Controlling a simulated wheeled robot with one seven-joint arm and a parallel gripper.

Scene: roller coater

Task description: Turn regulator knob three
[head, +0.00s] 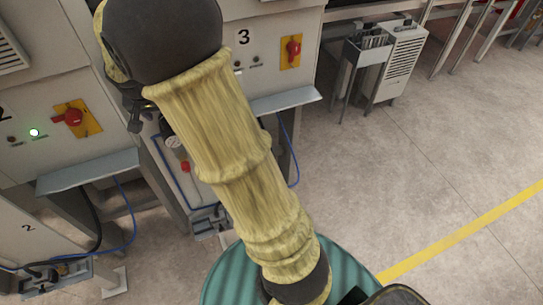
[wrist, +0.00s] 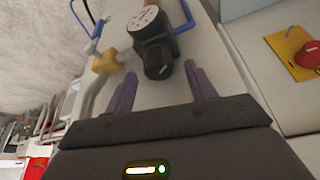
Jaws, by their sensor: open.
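In the wrist view a black regulator knob (wrist: 158,62) sits below a round white gauge (wrist: 145,20) on a grey panel. My gripper (wrist: 161,72) is open, with one purple-grey finger on each side of the knob in the picture. I cannot tell whether the fingers touch it or how deep they reach. In the head view my arm hides most of the gripper and the knob. A gauge (head: 172,142) shows just beside the arm, below the cabinet marked with a number 3 label (head: 244,37).
A red switch on a yellow plate (head: 291,52) is on cabinet three; another red switch (head: 73,117) is on the left cabinet. A grey shelf (head: 285,99) juts out right of my arm. Blue hoses and a yellow fitting (wrist: 105,62) lie close by.

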